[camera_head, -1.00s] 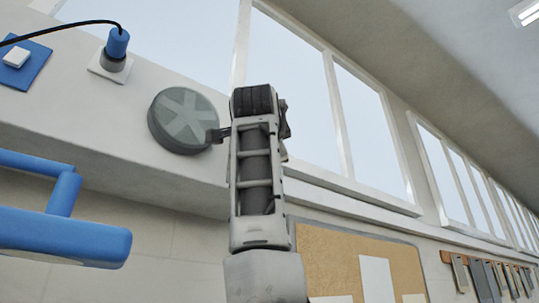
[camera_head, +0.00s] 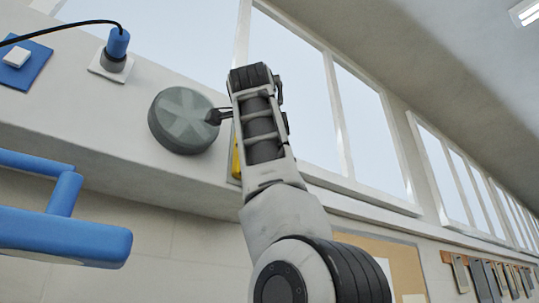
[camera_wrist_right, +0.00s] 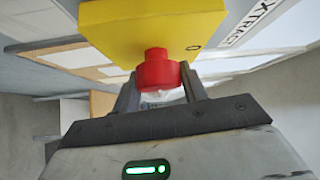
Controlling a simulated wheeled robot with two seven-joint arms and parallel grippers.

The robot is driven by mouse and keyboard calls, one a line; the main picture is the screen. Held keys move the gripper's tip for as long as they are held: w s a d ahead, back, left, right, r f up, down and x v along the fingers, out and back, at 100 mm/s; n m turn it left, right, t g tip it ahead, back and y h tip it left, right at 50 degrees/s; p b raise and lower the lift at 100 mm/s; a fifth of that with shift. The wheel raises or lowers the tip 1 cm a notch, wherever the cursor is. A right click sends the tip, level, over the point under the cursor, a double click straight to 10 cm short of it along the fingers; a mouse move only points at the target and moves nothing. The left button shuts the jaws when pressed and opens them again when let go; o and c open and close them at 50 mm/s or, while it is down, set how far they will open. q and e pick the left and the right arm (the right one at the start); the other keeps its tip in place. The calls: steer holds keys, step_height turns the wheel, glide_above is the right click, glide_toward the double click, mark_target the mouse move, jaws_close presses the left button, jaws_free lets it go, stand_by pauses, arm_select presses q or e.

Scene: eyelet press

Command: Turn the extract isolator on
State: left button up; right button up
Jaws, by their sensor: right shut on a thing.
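In the right wrist view, the isolator is a yellow plate (camera_wrist_right: 150,25) with a red knob (camera_wrist_right: 158,72) standing out from it. A white label (camera_wrist_right: 265,25) beside it shows part of the word "EXTRACT". My right gripper (camera_wrist_right: 160,92) is shut on the red knob, one finger on each side. In the head view my right arm covers most of the isolator; only a yellow edge (camera_head: 235,160) shows left of the arm, and the knob and fingertips are hidden. My left gripper is not in view.
A round grey-green disc (camera_head: 182,120) is on the wall just left of my right arm. Further left are a blue plug (camera_head: 117,43) with a black cable and a blue switch plate (camera_head: 25,62). Blue rails (camera_head: 60,235) stand at lower left. Windows are behind the arm.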

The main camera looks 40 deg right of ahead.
steer(key=shift+f, duration=0.15)
steer(key=o, duration=1)
steer(key=shift+c, duration=0.2)
arm_select(q)
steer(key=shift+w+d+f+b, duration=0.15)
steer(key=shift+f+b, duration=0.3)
steer(key=shift+b, duration=0.65)
arm_select(e)
steer(key=r+v, duration=0.1)
steer(key=v, duration=1.4)
steer(key=shift+s+a+f, duration=0.3)
steer(key=shift+s+f, duration=0.05)
steer(key=shift+f, duration=0.05)
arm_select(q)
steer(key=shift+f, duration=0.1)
